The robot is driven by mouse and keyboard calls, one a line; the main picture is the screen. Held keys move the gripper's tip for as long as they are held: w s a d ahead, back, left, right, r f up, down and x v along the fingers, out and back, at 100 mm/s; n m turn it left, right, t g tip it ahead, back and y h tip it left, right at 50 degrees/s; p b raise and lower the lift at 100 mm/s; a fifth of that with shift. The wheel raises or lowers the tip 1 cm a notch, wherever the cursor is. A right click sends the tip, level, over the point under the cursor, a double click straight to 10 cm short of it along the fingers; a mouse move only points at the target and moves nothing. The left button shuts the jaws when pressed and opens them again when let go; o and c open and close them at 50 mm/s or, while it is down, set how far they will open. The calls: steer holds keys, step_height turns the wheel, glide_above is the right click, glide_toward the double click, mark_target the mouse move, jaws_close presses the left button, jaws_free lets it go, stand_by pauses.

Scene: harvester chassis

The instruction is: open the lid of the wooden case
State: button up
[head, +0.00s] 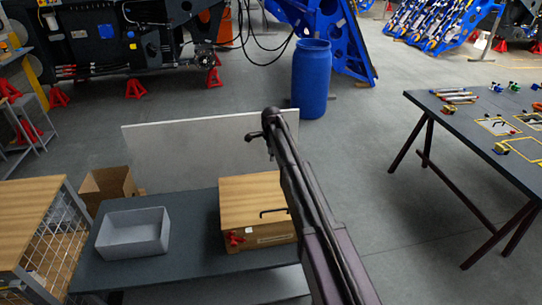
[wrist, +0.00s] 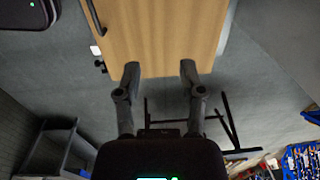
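The wooden case (head: 247,192) sits on the dark table, its lid lying shut. A dark bar handle (head: 273,211) shows on it, and a small red part (head: 236,239) is on its front. My arm crosses in front of the case's right side and hides part of it. In the wrist view my gripper (wrist: 160,70) is open, with nothing between its fingers. The case's wooden face (wrist: 160,30) lies beyond the fingertips, which overlap its edge in the picture. I cannot tell whether they touch. The fingers cannot be made out in the head view.
A grey open bin (head: 133,233) stands on the dark table (head: 190,225), left of the case. A pale panel (head: 185,155) rises behind the table. A cardboard box (head: 108,185) and wood-topped cart (head: 25,215) are at left. Floor to the right is clear up to another table (head: 470,130).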

steer(key=w+a+r+p, duration=0.1)
steer(key=w+r+p, duration=0.5)
steer(key=r+p, duration=0.5)
steer(key=shift+w+a+r+p, duration=0.2)
steer(key=shift+r+p, duration=0.2)
steer(key=shift+r, duration=0.2)
stand_by(1.2)
stand_by(0.5)
steer(key=s+d+f+n+b, duration=0.5)
steer(key=s+d+f+b, duration=0.1)
steer(key=s, duration=0.9)
steer(key=s+d+f+n+b, duration=0.5)
steer(key=s+d+f+b, duration=0.2)
steer(key=s, duration=0.8)
steer(key=s+d+f+n+b, duration=0.5)
steer(key=s+f+b, duration=0.4)
steer(key=s, duration=0.6)
steer(key=shift+d+f+n+g+b, duration=0.3)
steer(key=shift+d+f+n+g, duration=0.1)
steer(key=shift+d, duration=0.3)
steer(key=shift+c, duration=0.2)
jaws_close()
